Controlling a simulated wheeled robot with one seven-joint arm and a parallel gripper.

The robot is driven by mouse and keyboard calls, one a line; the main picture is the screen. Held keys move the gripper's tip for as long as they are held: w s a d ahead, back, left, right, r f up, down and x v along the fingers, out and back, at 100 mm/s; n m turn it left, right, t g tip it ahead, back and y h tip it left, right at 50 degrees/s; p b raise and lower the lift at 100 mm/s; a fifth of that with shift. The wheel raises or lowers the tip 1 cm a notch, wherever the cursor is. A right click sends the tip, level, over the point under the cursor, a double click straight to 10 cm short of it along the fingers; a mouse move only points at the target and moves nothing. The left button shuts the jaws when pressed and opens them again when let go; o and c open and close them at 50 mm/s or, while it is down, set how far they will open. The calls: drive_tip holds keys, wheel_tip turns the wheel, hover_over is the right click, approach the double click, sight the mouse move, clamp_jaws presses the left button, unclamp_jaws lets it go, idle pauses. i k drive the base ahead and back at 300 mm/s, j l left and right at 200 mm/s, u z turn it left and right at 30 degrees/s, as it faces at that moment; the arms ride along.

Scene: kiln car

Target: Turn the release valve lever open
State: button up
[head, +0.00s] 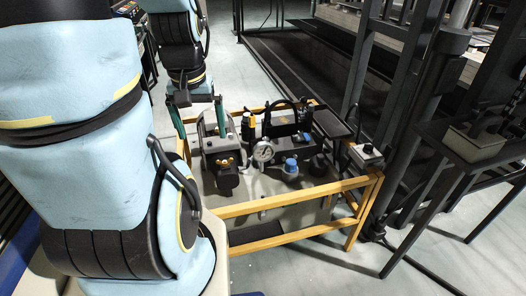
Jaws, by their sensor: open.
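A hydraulic unit stands inside a yellow frame (295,190) in the middle of the head view. Its top carries a grey block (218,145), a round white gauge (263,152), a blue cap (290,166) and a black arched handle (282,112). I cannot tell for sure which part is the release valve lever; small dark and yellow fittings (248,127) stand behind the gauge. My gripper (204,138) is open over the left end of the unit, its two teal fingers spread and pointing down. I see nothing held between them. Contact with the unit cannot be told.
A grey box with a dark knob (366,154) sits at the frame's right corner. Dark steel posts (415,110) and a grey box on a stand (474,143) rise to the right. Pale floor (320,265) is clear in front of the frame. A dark cable lies at lower right.

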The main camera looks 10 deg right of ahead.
sight(305, 136)
drive_tip(key=l+u, duration=0.3)
drive_tip(key=l, duration=0.25)
drive_tip(key=k+l+u, duration=0.1)
drive_tip(key=l+u, duration=0.15)
drive_tip(key=l, duration=0.35)
drive_tip(key=k+l+u, duration=0.1)
drive_tip(key=l+u, duration=0.2)
drive_tip(key=l, duration=0.25)
